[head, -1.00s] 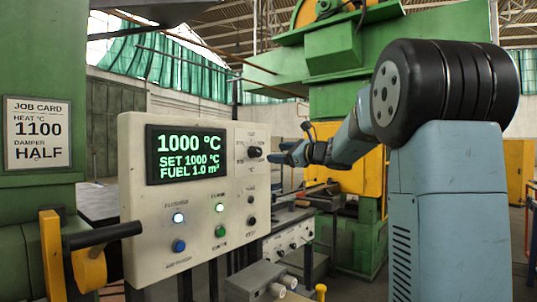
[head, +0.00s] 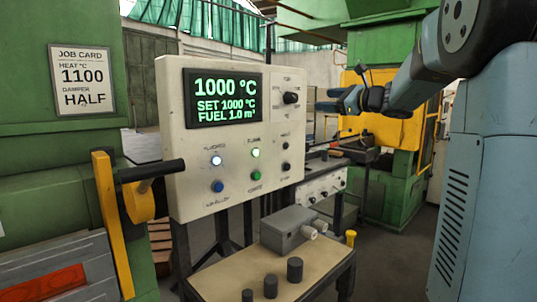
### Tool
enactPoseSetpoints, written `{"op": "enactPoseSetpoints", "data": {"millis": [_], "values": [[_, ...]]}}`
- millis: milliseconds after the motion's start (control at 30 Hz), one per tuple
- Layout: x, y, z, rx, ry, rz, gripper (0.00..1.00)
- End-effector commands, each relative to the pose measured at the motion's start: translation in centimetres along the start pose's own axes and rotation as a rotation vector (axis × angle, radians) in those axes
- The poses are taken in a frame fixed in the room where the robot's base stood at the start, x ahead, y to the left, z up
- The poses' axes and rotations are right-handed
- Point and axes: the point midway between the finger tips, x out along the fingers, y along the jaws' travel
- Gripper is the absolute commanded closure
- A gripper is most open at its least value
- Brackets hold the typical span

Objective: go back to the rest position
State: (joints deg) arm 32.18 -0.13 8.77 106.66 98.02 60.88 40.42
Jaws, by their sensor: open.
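My gripper (head: 330,102) is at the end of my blue arm, right of the control panel's dial (head: 291,98). It is open, points left, and holds nothing that I can see. The cream control panel (head: 235,165) has a screen (head: 223,97) reading 1000 °C, SET 1000 °C, FUEL 1.0 m³. A white lamp and a green lamp are lit on it, above a blue and a green button. The job card (head: 82,79) at the left reads HEAT 1100, DAMPER HALF.
A yellow lever with a black handle (head: 150,171) stands left of the panel. A low bench (head: 322,281) in front carries a grey box (head: 295,231) and several dark cylinders. A green and yellow machine (head: 395,135) stands behind my arm. Floor shows between bench and my column.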

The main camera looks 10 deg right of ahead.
Motion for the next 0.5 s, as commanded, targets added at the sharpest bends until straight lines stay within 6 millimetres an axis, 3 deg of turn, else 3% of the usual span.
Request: {"op": "enactPoseSetpoints", "data": {"millis": [167, 267, 500], "values": [[-0.2, 6.7, 1.3, -0.184, 0.084, 0.150, 0.30], [-1.3, 12.0, 1.6, -0.351, 0.151, 0.280, 0.30], [-6.4, 22.9, 1.0, -0.772, 0.267, 0.592, 0.30]]}}
